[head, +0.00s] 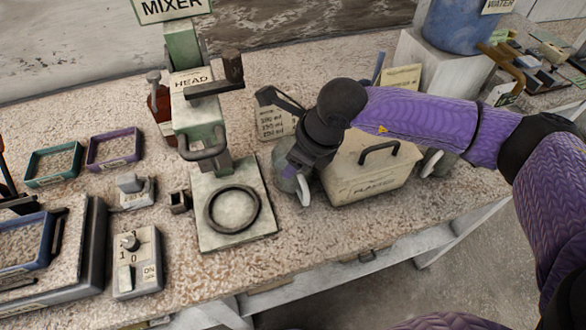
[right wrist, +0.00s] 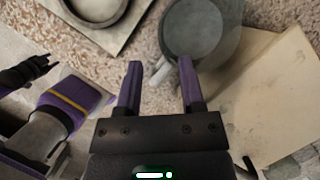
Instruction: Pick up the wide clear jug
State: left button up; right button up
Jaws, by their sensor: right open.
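The wide clear jug (right wrist: 197,28) is a round, see-through grey vessel. In the right wrist view it stands on the speckled bench just beyond my fingertips, with its pale handle (right wrist: 160,74) near the gap between them. In the head view the jug (head: 286,182) is partly hidden behind my right gripper (head: 294,174). My right gripper also shows in the right wrist view (right wrist: 161,80), with its two purple fingers apart and nothing held. I cannot tell whether a finger touches the handle.
A cream box (head: 370,178) with a dark handle stands close right of the jug. The mixer's base plate (head: 206,234) with a dark ring is close on the left. The bench's front edge is near.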

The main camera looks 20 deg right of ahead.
aim_at(297, 177)
jog(key=b+x, duration=0.1)
jog(key=x, duration=0.4)
jog(key=shift+d+f, duration=0.1)
jog(key=shift+d, duration=0.05)
jog(key=shift+c, duration=0.2)
grip_shut()
dwell(0.9)
